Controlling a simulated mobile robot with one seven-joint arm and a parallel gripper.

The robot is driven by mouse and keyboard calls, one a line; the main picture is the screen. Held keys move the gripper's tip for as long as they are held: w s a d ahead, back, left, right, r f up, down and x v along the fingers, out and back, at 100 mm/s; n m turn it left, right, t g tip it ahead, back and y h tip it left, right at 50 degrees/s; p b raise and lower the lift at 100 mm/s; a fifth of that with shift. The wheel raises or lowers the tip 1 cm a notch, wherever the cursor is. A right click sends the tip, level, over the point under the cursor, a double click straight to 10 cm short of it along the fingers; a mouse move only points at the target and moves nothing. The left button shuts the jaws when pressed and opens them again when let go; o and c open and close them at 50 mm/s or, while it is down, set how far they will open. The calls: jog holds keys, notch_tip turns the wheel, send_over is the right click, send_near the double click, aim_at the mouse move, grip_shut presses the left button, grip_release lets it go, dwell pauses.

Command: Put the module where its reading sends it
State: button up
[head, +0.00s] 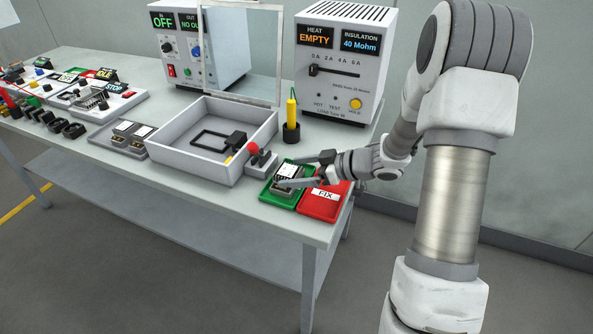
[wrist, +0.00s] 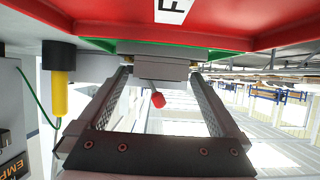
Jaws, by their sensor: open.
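The module (head: 289,171), a small grey block with a white labelled top, sits in the green tray (head: 279,200) at the bench's front right. My gripper (head: 303,171) is open, with one finger on each side of the module. In the wrist view the module (wrist: 160,71) shows between the fingertips; I cannot tell whether they touch it. The red tray (head: 319,207), marked FIX, lies directly right of the green one. The tester (head: 345,60) reads HEAT EMPTY and INSULATION 40 Mohm.
A red-knobbed lever (head: 254,152) stands left of the green tray, beside a white open box (head: 190,165) with a raised clear lid (head: 238,50). A yellow probe (head: 291,120) stands in a black holder behind. A power supply (head: 200,45) and several parts fill the left.

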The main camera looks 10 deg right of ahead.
jog(key=shift+r, duration=0.25)
jog(key=p+v, duration=0.2)
jog(key=v, duration=1)
